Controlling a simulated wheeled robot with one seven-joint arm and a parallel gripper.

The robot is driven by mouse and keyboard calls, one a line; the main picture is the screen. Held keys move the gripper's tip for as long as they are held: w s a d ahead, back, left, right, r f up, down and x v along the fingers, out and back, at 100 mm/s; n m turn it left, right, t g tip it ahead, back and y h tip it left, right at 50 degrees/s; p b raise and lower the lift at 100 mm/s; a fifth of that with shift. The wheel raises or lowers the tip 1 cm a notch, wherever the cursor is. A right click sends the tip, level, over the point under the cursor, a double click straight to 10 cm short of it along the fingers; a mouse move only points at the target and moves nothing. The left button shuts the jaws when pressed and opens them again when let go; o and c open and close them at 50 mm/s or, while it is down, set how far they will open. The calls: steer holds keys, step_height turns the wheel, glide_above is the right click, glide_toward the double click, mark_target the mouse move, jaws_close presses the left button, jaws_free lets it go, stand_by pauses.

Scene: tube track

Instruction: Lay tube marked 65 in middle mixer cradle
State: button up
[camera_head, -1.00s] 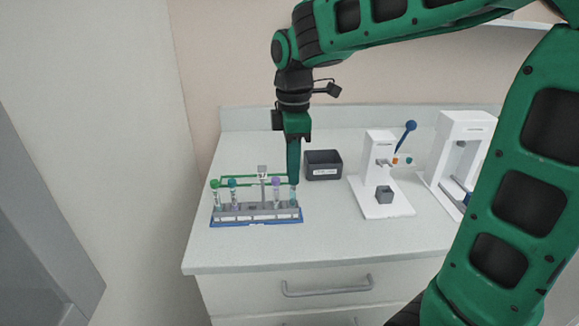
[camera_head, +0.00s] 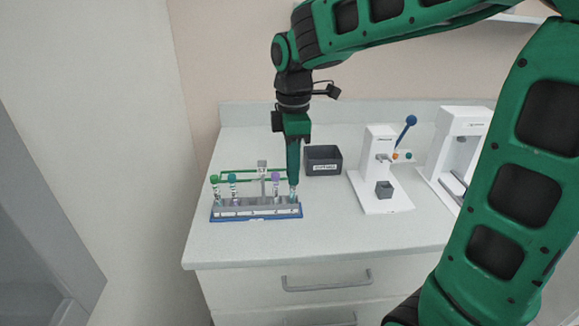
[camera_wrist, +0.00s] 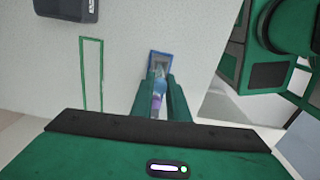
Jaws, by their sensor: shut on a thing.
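My gripper (camera_head: 294,188) points down at the right end of a blue-based grey tube rack (camera_head: 256,210). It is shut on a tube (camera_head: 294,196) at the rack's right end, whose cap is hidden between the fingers. In the wrist view my fingers (camera_wrist: 160,100) close around a tube, with purple showing between them. A purple-capped tube (camera_head: 276,178) stands just left of my gripper. I cannot read any tube's number. A white open frame (camera_head: 472,118), which looks like the mixer, stands at the far right; my arm hides part of it and I cannot make out its cradles.
A green-capped tube (camera_head: 214,180) and a teal-capped tube (camera_head: 232,179) stand in the rack's left part. Behind it are a green outline frame (camera_wrist: 91,75) and a dark labelled bin (camera_head: 323,160). A white device with a blue lever (camera_head: 378,170) stands between bin and mixer.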

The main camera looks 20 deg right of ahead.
steer(key=shift+f, duration=0.2)
steer(key=o, duration=0.9)
steer(key=shift+c, duration=0.2)
step_height(320, 180, up, 11)
steer(key=shift+f, duration=0.1)
steer(key=shift+d+f, duration=0.1)
stand_by(0.8)
